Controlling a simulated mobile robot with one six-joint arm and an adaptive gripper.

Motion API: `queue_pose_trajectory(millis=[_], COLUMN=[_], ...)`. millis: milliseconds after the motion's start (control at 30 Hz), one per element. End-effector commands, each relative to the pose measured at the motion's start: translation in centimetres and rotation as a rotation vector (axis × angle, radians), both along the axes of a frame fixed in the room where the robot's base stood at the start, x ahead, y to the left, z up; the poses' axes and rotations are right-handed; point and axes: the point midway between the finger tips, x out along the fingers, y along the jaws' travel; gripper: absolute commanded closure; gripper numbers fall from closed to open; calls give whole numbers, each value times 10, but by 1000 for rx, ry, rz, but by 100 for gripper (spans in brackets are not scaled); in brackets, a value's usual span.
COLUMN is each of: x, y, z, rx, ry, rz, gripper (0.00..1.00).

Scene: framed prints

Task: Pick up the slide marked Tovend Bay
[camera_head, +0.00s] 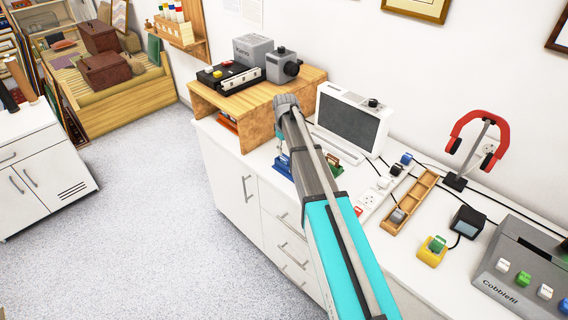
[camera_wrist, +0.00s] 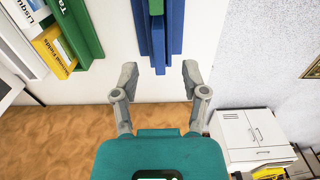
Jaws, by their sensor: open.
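I cannot make out a slide marked Tovend Bay in either view. In the wrist view my gripper (camera_wrist: 160,78) is open and empty, its two grey fingers apart. Just ahead of it is a blue upright piece (camera_wrist: 175,30) with a darker blue strip; it shows no readable label. To the left are a green piece (camera_wrist: 82,30) and a yellow piece (camera_wrist: 55,52) with a white label ending in "Fields". Other labels there are cut off.
A wooden riser (camera_head: 210,98) bears grey and black devices. A white monitor (camera_head: 352,118), a wooden tray (camera_head: 408,203), red headphones (camera_head: 476,132) on a stand and a grey machine (camera_head: 515,268) stand along the white counter. The floor (camera_head: 140,210) to the left is clear.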

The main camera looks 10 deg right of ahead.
Motion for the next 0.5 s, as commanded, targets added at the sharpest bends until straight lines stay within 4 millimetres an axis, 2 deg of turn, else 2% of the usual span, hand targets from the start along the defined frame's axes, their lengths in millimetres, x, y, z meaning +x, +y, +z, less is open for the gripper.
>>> queue_pose_trajectory(millis=[500], x=[1], y=[1], z=[-41], rx=[0], ry=[0], rz=[0], gripper=[43])
